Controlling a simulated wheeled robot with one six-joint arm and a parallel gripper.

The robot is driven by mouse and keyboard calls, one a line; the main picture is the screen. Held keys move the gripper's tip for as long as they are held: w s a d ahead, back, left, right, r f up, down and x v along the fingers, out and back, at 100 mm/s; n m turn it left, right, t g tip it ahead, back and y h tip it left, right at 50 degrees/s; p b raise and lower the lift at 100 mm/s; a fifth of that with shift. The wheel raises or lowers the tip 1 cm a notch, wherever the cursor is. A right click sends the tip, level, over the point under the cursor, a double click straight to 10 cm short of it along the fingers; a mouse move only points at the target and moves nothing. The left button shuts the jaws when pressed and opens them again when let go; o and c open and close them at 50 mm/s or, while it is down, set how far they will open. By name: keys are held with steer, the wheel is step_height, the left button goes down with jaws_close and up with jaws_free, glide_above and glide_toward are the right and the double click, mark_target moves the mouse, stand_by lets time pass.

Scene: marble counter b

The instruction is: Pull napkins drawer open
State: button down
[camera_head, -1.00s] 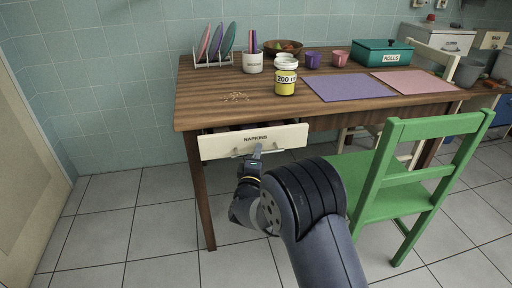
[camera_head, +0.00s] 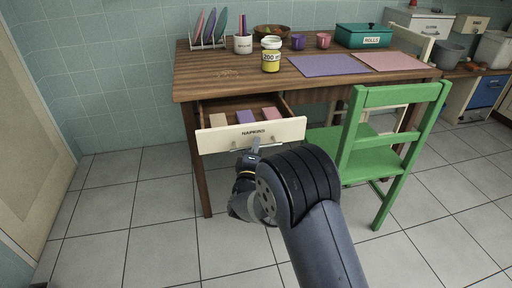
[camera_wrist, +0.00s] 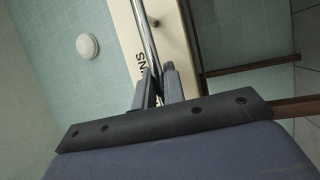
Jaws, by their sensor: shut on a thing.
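The napkins drawer (camera_head: 224,138) stands pulled out from under the wooden table, its cream front lettered NAPKINS. Inside lie folded napkins: a beige one (camera_head: 218,119), a purple one (camera_head: 245,116) and a pink one (camera_head: 271,113). My gripper (camera_head: 254,147) is at the drawer's front, shut on the metal bar handle. In the wrist view my gripper's fingers (camera_wrist: 160,88) close around the handle bar (camera_wrist: 147,40), beside the cream drawer front (camera_wrist: 124,38).
The wooden table (camera_head: 195,84) carries a yellow-labelled jar (camera_head: 271,58), a purple mat (camera_head: 328,65), a pink mat (camera_head: 396,61) and a teal rolls box (camera_head: 362,36). A green chair (camera_head: 376,155) stands close to the right of my arm. The tiled floor at left is clear.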

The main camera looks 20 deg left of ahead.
steer(key=c, duration=1.5)
jaws_free()
steer(key=p+v, duration=0.2)
steer(key=v, duration=0.8)
steer(key=shift+s+f, duration=0.15)
steer(key=shift+s, duration=0.25)
steer(key=shift+w, duration=0.1)
steer(key=b+x, duration=0.2)
steer(key=x, duration=0.9)
steer(key=shift+d, duration=0.1)
